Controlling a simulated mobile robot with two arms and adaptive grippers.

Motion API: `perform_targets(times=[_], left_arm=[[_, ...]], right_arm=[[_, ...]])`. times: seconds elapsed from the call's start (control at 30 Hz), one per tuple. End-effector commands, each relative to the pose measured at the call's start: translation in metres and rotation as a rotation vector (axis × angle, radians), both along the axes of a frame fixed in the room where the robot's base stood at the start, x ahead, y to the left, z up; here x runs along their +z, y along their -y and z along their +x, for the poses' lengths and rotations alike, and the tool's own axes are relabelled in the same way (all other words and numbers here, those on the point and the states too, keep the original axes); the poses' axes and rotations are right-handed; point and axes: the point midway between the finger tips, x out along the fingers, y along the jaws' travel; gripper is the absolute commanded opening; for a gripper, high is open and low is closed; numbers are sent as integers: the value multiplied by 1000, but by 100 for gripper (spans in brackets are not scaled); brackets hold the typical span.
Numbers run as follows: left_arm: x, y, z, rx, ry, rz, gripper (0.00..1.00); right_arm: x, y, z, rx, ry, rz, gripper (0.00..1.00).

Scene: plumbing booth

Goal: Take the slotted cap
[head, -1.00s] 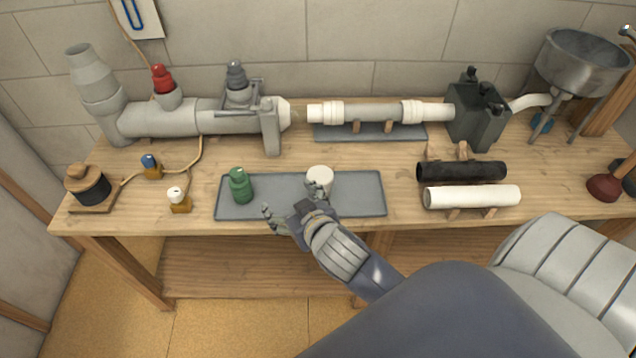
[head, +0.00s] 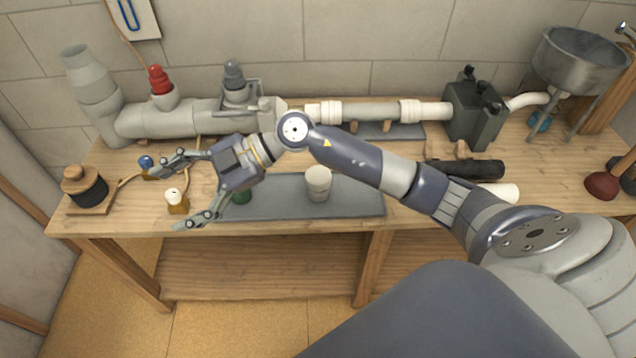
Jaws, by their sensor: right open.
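The grey tray (head: 350,204) lies on the bench, holding a pale cylindrical cap (head: 318,183) and a green knobbed piece (head: 243,196). My right forearm and hand cover most of the green piece. No slot can be made out on either, so I cannot tell which is the slotted cap. My right gripper (head: 177,194) is open and empty, with its fingers spread to the left, above the bench left of the tray. In the picture a small white-topped piece on a brass block (head: 176,201) shows between its fingertips. My left gripper is not in view.
A grey pipe with a red cap (head: 158,80) and a grey cap (head: 234,75) runs along the back. A blue-topped piece (head: 146,161) and a dark round pot (head: 88,190) sit at left. Black (head: 470,168) and white (head: 505,192) tubes lie at right.

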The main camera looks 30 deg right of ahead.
Motion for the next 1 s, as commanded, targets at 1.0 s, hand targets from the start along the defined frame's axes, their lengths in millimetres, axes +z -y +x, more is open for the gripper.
perform_targets(times=[1.0], left_arm=[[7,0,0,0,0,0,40]], right_arm=[[-104,305,17,-537,-645,-1116,77]])
